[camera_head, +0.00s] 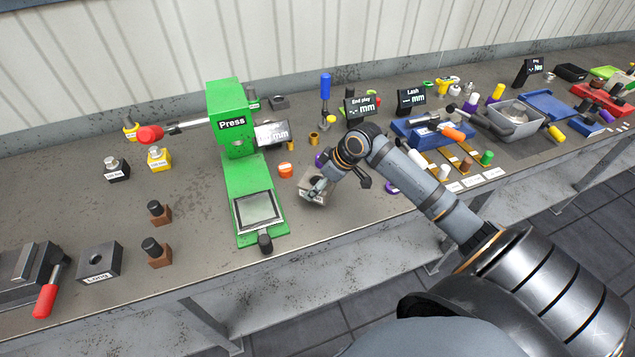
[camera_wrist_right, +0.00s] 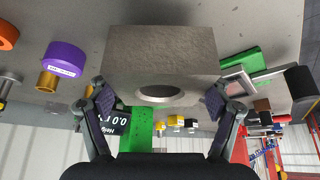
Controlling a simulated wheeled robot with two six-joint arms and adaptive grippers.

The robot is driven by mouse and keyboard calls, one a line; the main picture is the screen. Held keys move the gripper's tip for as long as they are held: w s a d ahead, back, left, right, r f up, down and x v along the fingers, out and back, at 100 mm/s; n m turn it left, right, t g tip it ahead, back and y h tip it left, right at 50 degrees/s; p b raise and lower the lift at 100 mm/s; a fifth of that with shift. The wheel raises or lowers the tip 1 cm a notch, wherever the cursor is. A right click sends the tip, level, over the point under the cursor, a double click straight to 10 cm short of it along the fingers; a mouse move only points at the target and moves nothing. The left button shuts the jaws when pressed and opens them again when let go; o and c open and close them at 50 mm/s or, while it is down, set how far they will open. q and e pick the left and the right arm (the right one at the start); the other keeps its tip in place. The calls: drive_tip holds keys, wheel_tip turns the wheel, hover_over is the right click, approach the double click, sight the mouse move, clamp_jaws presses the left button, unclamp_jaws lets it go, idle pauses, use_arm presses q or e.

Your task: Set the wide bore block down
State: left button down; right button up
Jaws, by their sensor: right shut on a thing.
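The wide bore block (camera_head: 311,190) is a grey block with a round bore, just right of the green press base in the head view. My right gripper (camera_head: 323,183) is shut on it from above. In the right wrist view the block (camera_wrist_right: 160,55) sits between the two fingers of the gripper (camera_wrist_right: 158,98), with its bore opening showing. The block is at or just above the bench top; I cannot tell whether it touches. My left gripper is not in view.
The green press (camera_head: 240,190) stands left of the block on the bench (camera_head: 190,220). An orange ring (camera_head: 285,170) lies close by to the left, and a purple part (camera_wrist_right: 65,58) is near in the wrist view. A block labelled Long (camera_head: 98,264) sits at far left. Bench in front of the block looks clear.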

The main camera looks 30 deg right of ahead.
drive_tip(key=f, duration=0.2)
drive_tip(key=f+p, duration=0.1)
drive_tip(key=shift+w, duration=0.25)
drive_tip(key=shift+d+f, duration=0.1)
drive_tip(key=shift+f, duration=0.1)
drive_tip(key=shift+f, duration=0.1)
drive_tip(key=o, duration=1.8)
drive_tip(key=shift+s+f, duration=0.1)
drive_tip(key=shift+s, duration=0.05)
